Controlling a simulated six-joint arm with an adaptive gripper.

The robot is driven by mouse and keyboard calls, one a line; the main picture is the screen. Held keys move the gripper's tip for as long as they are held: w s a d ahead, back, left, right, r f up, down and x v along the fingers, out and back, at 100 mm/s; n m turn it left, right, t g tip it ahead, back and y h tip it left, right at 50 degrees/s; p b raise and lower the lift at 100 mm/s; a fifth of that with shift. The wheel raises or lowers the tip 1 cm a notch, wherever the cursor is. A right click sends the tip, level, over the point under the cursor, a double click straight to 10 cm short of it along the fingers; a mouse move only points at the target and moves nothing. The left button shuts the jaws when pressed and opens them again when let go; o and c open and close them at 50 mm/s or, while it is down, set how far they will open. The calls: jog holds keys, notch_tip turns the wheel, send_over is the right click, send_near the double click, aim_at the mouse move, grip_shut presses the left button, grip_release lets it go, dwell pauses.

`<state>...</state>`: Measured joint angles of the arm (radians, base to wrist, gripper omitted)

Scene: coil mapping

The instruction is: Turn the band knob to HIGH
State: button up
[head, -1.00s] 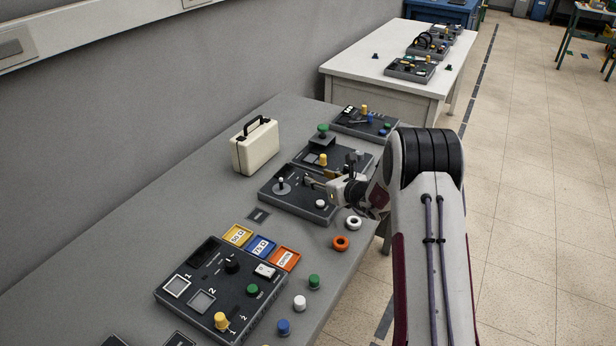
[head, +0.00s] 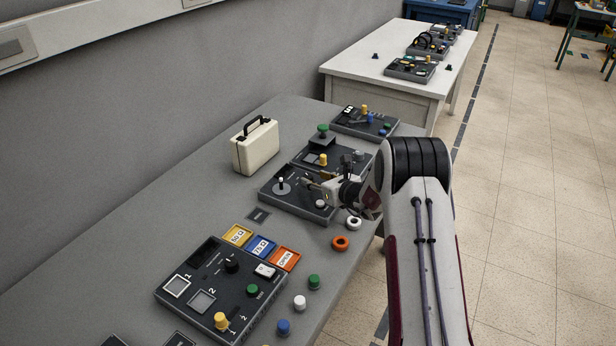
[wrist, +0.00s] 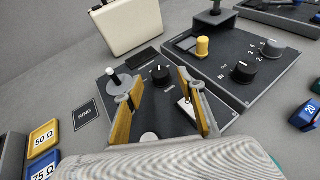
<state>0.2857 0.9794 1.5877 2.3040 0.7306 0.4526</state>
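A black knob (wrist: 160,75) with a white pointer mark stands on a dark panel (wrist: 110,82) in the wrist view. Its small label is too blurred to read for certain, so I cannot confirm it as the band knob. My gripper (wrist: 155,88) is open, its two yellow-padded fingers apart and nothing between the pads. The knob shows beyond the fingertips, between them in the picture. In the head view my gripper (head: 312,181) is low over the same panel (head: 275,201) and hides the knob there.
A white-tipped joystick (wrist: 112,76) is left of the knob; a white rocker switch (wrist: 187,108) is close by the right finger. Another panel with a yellow knob (wrist: 203,46) and black knob (wrist: 243,71) is to the right. A cream case (head: 254,148) stands behind.

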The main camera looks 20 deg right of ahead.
aim_at(309, 176)
jog(key=shift+x, duration=2.7)
grip_shut()
